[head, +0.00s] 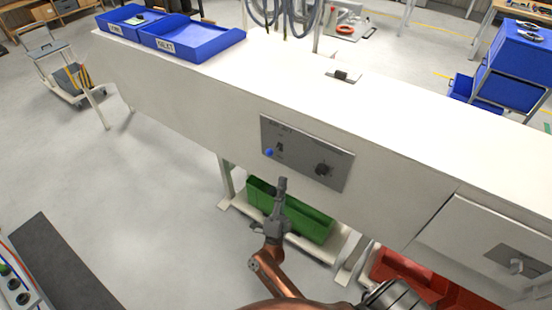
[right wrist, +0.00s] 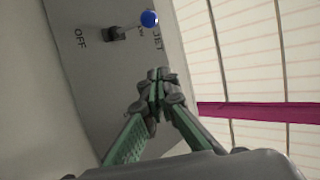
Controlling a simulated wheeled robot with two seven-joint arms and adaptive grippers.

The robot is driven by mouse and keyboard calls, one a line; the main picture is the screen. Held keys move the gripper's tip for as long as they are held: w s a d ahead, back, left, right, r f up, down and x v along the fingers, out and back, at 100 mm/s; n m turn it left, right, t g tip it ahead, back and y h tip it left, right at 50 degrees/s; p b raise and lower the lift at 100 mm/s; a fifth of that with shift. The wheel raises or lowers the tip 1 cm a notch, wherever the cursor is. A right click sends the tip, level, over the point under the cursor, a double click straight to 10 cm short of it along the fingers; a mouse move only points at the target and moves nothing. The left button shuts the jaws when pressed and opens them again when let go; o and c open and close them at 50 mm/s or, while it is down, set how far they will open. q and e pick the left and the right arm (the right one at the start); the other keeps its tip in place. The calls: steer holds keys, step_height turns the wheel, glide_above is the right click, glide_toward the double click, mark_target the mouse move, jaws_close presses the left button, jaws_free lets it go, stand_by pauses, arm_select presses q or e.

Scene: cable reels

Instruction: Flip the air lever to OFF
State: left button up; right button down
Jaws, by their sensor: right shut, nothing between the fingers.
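The air lever has a blue ball knob (head: 269,153) and sits at the left of a grey panel (head: 338,158) on the bench front. In the right wrist view the blue knob (right wrist: 149,18) tips away from the OFF marking, beside a partly hidden label that seems to read ON. Its dark base (right wrist: 115,33) lies between the two. My right gripper (head: 282,182) is just below the panel's lower edge, pointing up, apart from the lever. Its fingertips (right wrist: 156,85) are closed together and empty.
A black rotary knob (head: 323,170) sits right of the lever on the panel. A green bin (head: 310,223) stands under the bench, behind my right gripper. Blue trays (head: 190,38) are on the bench's far left. Red bins (head: 405,272) are at lower right.

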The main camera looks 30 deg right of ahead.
steer(key=shift+r, duration=0.1)
steer(key=p+x, duration=0.2)
steer(key=x, duration=0.8)
steer(key=w+a+f, duration=0.1)
steer(key=w+a+b, duration=0.1)
steer(key=shift+w+a+f, duration=0.15)
steer(key=shift+a+f, duration=0.2)
steer(key=shift+f, duration=0.05)
